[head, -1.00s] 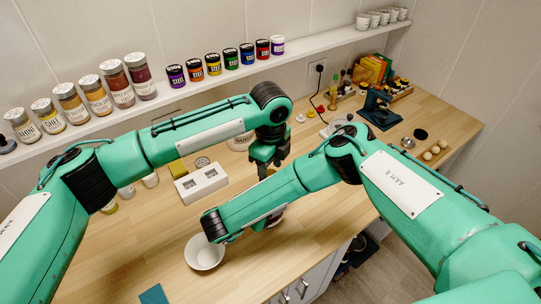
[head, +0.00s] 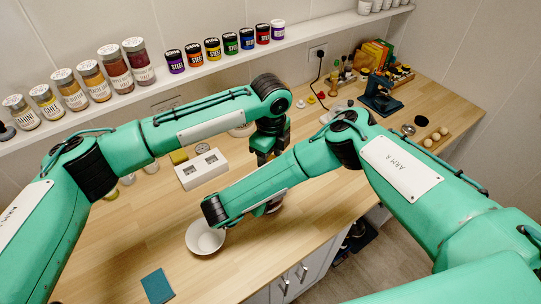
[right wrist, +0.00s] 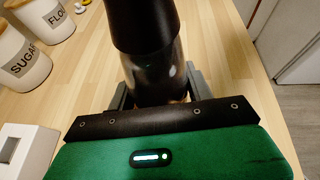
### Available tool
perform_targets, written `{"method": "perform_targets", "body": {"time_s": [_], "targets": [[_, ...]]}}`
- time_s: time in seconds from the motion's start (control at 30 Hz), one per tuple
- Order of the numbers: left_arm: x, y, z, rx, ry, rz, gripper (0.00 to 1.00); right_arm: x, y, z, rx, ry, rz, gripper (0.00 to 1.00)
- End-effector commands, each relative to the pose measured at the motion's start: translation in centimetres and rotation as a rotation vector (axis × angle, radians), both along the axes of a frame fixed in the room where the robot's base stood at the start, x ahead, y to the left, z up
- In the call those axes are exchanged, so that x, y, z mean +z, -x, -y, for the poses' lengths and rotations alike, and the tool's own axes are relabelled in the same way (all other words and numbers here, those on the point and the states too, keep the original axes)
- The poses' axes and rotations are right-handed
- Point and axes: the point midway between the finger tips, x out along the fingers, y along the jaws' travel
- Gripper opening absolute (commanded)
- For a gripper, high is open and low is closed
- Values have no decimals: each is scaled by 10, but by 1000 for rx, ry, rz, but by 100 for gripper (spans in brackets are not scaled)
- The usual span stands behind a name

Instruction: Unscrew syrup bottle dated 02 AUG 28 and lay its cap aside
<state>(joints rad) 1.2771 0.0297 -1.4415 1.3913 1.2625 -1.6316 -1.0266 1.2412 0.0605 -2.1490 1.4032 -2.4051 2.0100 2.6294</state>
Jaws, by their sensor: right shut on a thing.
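A dark, glossy bottle (right wrist: 155,78) with a wide black upper part (right wrist: 138,22) stands in the right wrist view. The grey fingers of my right gripper (right wrist: 160,90) are shut on its glass body, one on each side. No label or date on it can be read from here. In the head view my right forearm hides most of the bottle and the right gripper. My left gripper (head: 263,157) points down behind the right forearm. Its fingertips are hidden, and I cannot tell whether it touches anything.
A white bowl (head: 205,238) and a blue cloth or mat (head: 157,286) lie on the wooden counter at the front. A white block with two openings (head: 201,170) stands left of my left gripper. Sugar (right wrist: 22,58) and flour (right wrist: 52,18) canisters stand beyond. Jars line the shelf.

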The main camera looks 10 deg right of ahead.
Motion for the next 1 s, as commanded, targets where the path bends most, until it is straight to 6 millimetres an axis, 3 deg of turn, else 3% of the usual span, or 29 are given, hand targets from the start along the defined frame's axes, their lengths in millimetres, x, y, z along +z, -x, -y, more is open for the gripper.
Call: {"method": "perform_targets", "body": {"time_s": [0.33, 0.77, 0.9, 1.0], "targets": [[6, 0, 0, -1, 1, 1, 54, -1, 1, 0, 1, 0, -2, 0], [52, 0, 0, -1, 1, 2, 51, -1, 1, 0, 1, 0, -2, 0], [75, 0, 1, -1, 1, 1, 51, -1, 1, 0, 1, 0, -2, 0], [76, 0, 0, 0, -1, -1, 51, -1, 0, 0, 1, 0, -2, 0]]}}
